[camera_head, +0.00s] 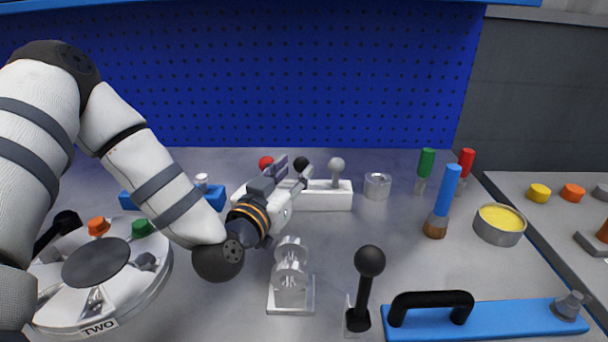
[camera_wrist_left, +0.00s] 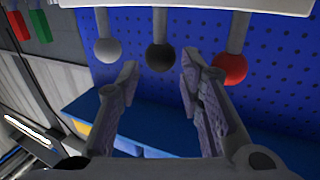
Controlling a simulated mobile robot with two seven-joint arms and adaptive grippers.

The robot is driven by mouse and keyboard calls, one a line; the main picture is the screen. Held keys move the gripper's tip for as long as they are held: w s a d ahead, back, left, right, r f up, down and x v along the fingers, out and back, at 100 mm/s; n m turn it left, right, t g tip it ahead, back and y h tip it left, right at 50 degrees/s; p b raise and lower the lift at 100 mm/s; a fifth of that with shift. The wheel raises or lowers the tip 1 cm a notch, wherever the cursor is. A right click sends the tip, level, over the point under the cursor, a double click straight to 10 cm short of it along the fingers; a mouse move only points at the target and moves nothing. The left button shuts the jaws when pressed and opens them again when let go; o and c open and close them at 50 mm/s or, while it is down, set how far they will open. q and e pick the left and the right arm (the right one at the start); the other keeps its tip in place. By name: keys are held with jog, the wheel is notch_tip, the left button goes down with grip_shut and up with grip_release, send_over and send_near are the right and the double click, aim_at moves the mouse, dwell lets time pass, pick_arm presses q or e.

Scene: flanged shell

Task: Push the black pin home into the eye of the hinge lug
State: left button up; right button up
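The black pin (camera_head: 302,163) stands in a white rack (camera_head: 328,196) between a red-headed pin (camera_head: 266,162) and a grey-headed pin (camera_head: 336,165). In the left wrist view the black pin's ball head (camera_wrist_left: 160,57) lies between the lines of my left gripper's two fingers (camera_wrist_left: 160,78), just beyond the tips, with gaps on both sides. In the head view my left gripper (camera_head: 291,170) reaches toward the rack, open and empty. The hinge lug (camera_head: 290,278), a shiny metal piece with round eyes on a square base, stands in front of the rack. My right gripper is not in view.
A black ball-topped lever (camera_head: 369,262) stands right of the lug. A blue plate (camera_head: 490,319) with a black handle lies at the front right. A round dial (camera_head: 95,262) is at the left. A blue pegboard (camera_head: 250,80) closes the back.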

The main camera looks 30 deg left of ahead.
aim_at(298, 168)
pick_arm(q)
jog(key=w, duration=0.3)
jog(key=shift+w+a+f, duration=0.25)
jog(key=shift+a, duration=0.05)
jog(key=shift+w+r, duration=0.15)
jog(key=shift+w, duration=0.3)
grip_shut()
